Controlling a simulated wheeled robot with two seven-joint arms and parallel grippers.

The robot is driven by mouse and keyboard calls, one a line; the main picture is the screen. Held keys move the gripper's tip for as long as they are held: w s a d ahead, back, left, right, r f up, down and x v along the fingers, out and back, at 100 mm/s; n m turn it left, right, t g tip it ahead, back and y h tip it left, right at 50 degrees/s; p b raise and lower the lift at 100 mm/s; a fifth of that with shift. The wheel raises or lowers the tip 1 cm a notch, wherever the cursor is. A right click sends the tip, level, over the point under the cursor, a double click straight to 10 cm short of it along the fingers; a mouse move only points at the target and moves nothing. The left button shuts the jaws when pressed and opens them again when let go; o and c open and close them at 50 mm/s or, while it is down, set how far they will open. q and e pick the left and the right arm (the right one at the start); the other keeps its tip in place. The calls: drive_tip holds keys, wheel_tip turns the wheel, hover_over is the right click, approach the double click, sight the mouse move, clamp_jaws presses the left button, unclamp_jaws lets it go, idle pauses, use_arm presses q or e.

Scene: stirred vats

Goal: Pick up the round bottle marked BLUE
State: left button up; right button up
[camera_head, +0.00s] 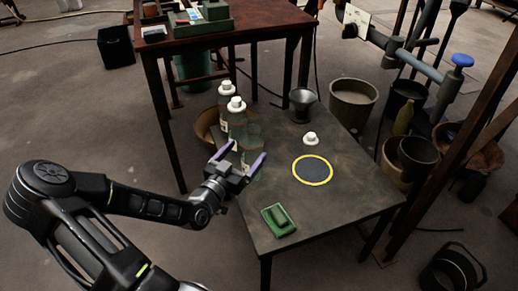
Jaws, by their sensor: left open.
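My left gripper (245,153), with purple fingers, is open just in front of the nearer bottle. Its fingers point toward the bottles, and I cannot tell whether they touch glass. My right gripper is not in view.
A yellow-ringed dark disc (312,171), a small white-capped item (310,138), a green tray (279,220) and a metal funnel-like cup (302,103) are on the table. A reddish table (260,22) stands behind. Buckets (353,102) stand on the floor at right.

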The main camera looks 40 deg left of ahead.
use_arm(q)
drive_tip(key=shift+s, duration=0.15)
drive_tip(key=shift+w+a+b, duration=0.15)
drive_tip(key=shift+w+b, duration=0.2)
drive_tip(key=shift+w, duration=1)
drive_tip(key=shift+w, duration=0.25)
drive_tip(key=w, duration=0.1)
drive_tip(key=w+b, duration=0.1)
drive_tip(key=w, duration=0.1)
drive_tip(key=w+b, duration=0.1)
drive_tip(key=shift+w+a+r, duration=0.1)
drive_tip(key=shift+w+a, duration=0.15)
drive_tip(key=shift+w, duration=0.05)
clamp_jaws()
idle(0.3)
